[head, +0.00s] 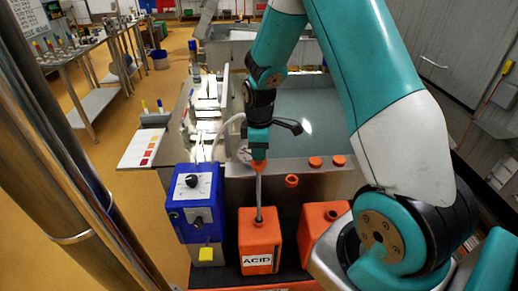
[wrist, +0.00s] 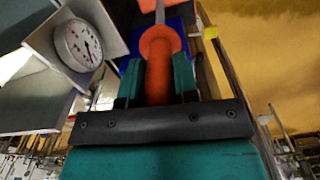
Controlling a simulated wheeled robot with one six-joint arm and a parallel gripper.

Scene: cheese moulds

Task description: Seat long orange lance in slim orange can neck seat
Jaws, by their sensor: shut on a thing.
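My gripper (head: 259,152) is shut on the orange handle of the long lance (head: 259,190). In the wrist view, the teal fingers of my gripper (wrist: 157,82) clamp the orange handle of the lance (wrist: 158,50) from both sides. The lance's grey rod hangs nearly upright below the gripper. Its lower end meets the neck at the top of the slim orange can (head: 258,245) labelled ACID. How deep the tip sits in the neck cannot be told. In the wrist view the lower rod is cut off by the frame's top edge.
A blue box with a dial (head: 184,220) stands left of the can. Another orange can (head: 312,228) stands to its right, partly hidden by my arm. Orange caps (head: 315,162) and a short orange piece (head: 291,181) are on the metal tank behind. A round gauge (wrist: 78,45) is beside the gripper.

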